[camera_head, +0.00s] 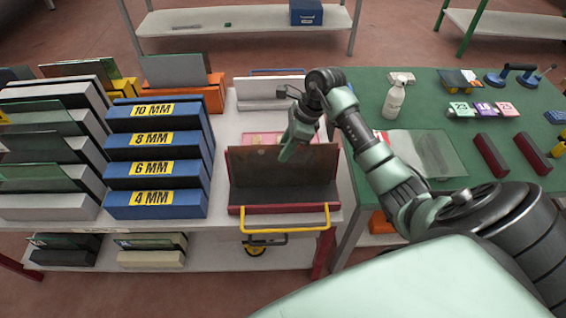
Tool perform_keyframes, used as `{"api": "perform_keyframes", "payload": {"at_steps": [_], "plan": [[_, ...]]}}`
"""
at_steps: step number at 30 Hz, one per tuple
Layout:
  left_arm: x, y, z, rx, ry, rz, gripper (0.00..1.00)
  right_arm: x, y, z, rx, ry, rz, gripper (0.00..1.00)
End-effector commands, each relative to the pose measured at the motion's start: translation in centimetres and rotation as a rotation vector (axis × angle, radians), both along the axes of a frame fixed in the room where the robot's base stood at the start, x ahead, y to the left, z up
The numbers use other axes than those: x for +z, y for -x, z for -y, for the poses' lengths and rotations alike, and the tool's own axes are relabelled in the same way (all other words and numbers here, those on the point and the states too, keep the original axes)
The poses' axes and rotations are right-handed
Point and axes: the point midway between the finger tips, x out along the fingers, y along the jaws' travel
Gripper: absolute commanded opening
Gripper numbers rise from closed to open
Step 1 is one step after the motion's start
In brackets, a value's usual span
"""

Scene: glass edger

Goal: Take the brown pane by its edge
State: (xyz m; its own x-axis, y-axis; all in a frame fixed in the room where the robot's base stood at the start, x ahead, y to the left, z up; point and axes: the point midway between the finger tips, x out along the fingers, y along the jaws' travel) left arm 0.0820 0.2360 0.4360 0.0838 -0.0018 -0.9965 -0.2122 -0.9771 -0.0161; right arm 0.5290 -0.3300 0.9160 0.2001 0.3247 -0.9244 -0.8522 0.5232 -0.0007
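The brown pane (262,170) stands in a dark red holder (285,208) with a yellow handle at its front, near the middle of the view. Its top edge runs left to right. My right gripper (289,151) comes down from above, with a pale green fingertip at the upper edge of the pane, right of the edge's middle. I cannot tell whether it touches the pane or whether its fingers are open or shut. My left gripper is not in view.
Blue racks (155,170) marked 10, 8, 6 and 4 MM stand left of the holder. Further left are grey racks (45,206) with panes. On the green table (360,100) at right are a spray bottle (394,100), a clear pane (430,150) and dark red bars (491,155).

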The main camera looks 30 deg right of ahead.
Motion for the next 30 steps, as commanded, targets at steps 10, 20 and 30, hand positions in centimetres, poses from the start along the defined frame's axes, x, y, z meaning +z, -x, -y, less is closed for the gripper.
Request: {"api": "perform_keyframes", "payload": {"at_steps": [10, 20, 30], "plan": [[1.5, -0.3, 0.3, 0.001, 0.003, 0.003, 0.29, -3.3, -0.5, -1.6, 0.001, -0.002, -0.001, 0.29], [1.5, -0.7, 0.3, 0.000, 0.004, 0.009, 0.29, -3.4, -0.5, -1.6, 0.000, -0.001, 0.000, 0.00], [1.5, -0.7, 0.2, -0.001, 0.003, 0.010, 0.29, -3.3, -0.6, -1.6, 0.001, -0.001, 0.001, 0.00]]}}
